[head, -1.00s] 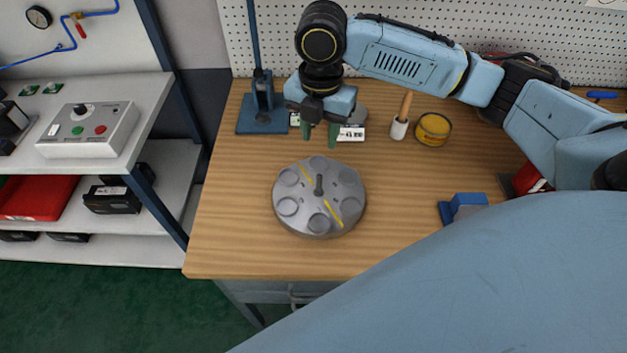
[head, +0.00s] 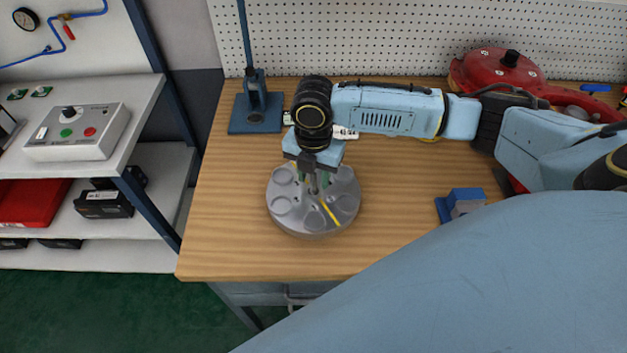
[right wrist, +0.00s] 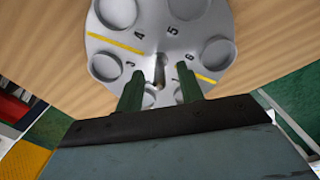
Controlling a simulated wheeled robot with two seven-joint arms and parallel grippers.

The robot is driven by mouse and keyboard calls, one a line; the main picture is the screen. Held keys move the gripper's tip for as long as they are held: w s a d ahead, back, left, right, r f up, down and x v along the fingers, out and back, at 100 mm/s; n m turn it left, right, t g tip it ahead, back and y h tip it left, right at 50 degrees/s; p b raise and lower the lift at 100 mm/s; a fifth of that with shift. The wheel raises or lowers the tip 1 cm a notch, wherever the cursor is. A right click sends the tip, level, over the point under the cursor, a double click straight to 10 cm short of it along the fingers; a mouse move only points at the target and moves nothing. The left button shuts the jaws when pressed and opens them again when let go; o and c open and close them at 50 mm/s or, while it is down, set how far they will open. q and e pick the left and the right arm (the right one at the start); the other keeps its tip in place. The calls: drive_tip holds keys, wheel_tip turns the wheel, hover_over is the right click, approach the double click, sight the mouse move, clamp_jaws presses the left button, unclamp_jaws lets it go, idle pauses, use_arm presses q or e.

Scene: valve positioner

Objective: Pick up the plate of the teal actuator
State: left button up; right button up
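A round grey disc (head: 287,222) with several shallow round pockets lies on the wooden bench. It has yellow marks and a short upright post at its middle; the right wrist view also shows the disc (right wrist: 200,20), with numbers beside its pockets. My right gripper (right wrist: 160,84) points down at the disc, its green fingers apart on either side of the post (right wrist: 160,70). I cannot tell whether they touch it. In the head view the right gripper (head: 313,183) covers part of the disc. I make out no teal actuator. My left gripper is out of view.
A small white label-like piece (head: 345,132) is partly hidden behind my right wrist. A blue stand (head: 255,115) is at the back left, a red round device (head: 500,70) at the back right, and a blue block (head: 462,200) right of the disc. The bench front is clear.

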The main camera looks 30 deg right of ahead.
drive_tip(key=shift+f, duration=0.3)
clamp_jaws()
drive_tip(key=shift+w+r, duration=0.1)
drive_tip(key=shift+r, duration=0.05)
idle(1.1)
